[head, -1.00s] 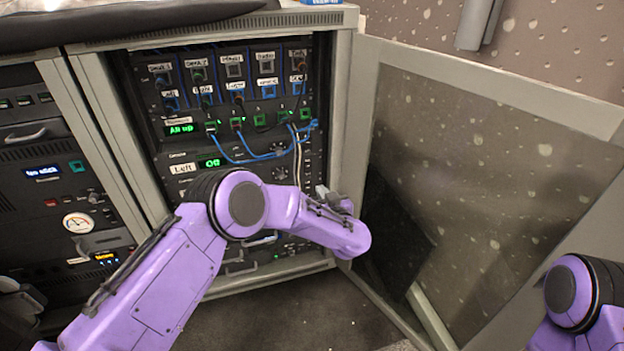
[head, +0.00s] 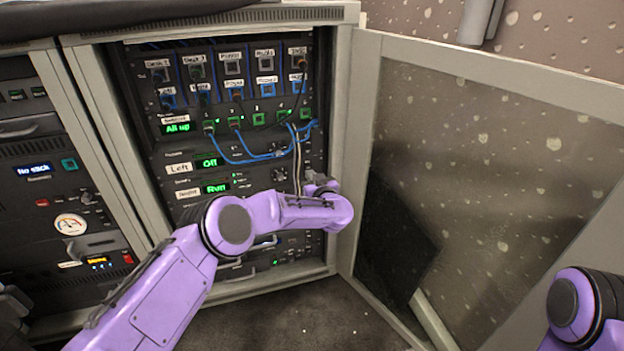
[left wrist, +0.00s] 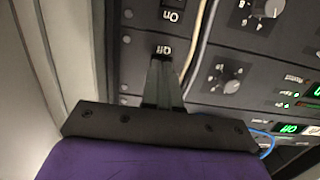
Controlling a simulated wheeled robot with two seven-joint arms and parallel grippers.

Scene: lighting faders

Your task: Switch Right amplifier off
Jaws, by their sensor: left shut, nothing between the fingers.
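In the head view, the Right amplifier's green display (head: 216,188) reads Run; the Left amplifier's display (head: 209,163) above reads Off. My left gripper (head: 318,183) is at the right side of this rack, partly hidden by my wrist. The fingertips are at or just short of the Off rocker; contact cannot be told. My right gripper is out of view.
Blue and pale cables (head: 298,165) hang across the rack front near my left gripper. Knobs (left wrist: 224,80) sit beside the rockers. The open cabinet door (head: 480,170) stands to the right. Another rack (head: 50,200) is at the left.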

